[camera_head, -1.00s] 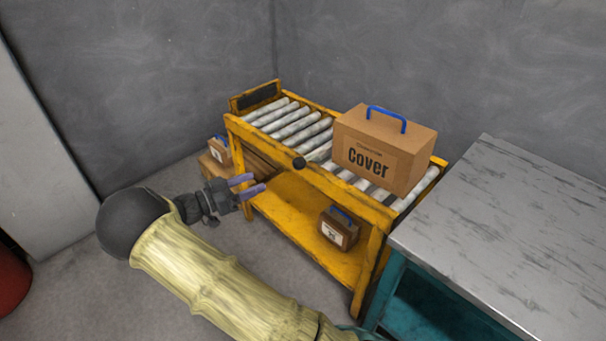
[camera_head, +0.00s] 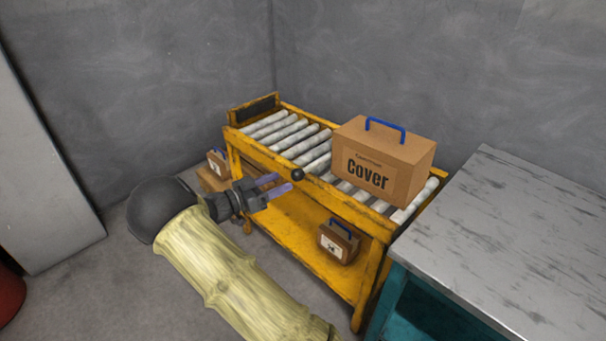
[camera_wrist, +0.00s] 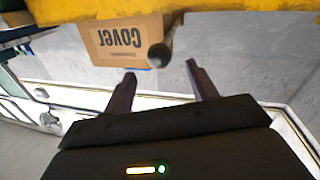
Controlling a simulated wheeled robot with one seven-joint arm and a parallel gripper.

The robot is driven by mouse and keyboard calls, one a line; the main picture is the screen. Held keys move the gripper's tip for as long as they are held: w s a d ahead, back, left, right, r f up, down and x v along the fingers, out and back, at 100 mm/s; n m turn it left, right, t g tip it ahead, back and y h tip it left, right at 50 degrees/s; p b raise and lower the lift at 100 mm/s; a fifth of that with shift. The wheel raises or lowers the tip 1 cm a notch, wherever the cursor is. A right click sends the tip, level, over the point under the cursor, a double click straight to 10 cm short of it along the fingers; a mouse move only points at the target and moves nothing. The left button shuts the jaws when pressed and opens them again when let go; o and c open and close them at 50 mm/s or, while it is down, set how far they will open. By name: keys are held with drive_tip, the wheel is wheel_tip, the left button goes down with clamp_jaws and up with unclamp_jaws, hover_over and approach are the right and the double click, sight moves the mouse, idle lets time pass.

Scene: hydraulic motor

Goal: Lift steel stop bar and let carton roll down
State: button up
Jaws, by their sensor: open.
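The carton (camera_head: 388,172), a brown box marked "Cover" with a blue handle, sits on the right half of the roller conveyor. It also shows upside down in the wrist view (camera_wrist: 112,42). A dark round knob (camera_head: 297,174) at the conveyor's near side, just left of the carton, looks like the end of the stop bar; the rest of the bar is mostly hidden. In the wrist view the knob (camera_wrist: 159,55) lies ahead of and between the fingertips. My gripper (camera_head: 281,183) is open and empty, its purple fingers pointing at the knob, close to it.
The yellow conveyor frame (camera_head: 340,203) has a raised end plate (camera_head: 254,108) at its left. A small case (camera_head: 338,241) stands on its lower shelf, another (camera_head: 218,163) left of the conveyor. A metal-topped teal bench (camera_head: 510,240) stands close on the right.

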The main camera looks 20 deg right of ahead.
sight(303, 170)
drive_tip(key=d, duration=0.3)
drive_tip(key=w+d, duration=0.1)
drive_tip(key=d, duration=0.2)
drive_tip(key=d+b, duration=0.1)
drive_tip(key=d, duration=0.2)
drive_tip(key=shift+w, duration=0.15)
drive_tip(key=shift+a, duration=0.1)
clamp_jaws()
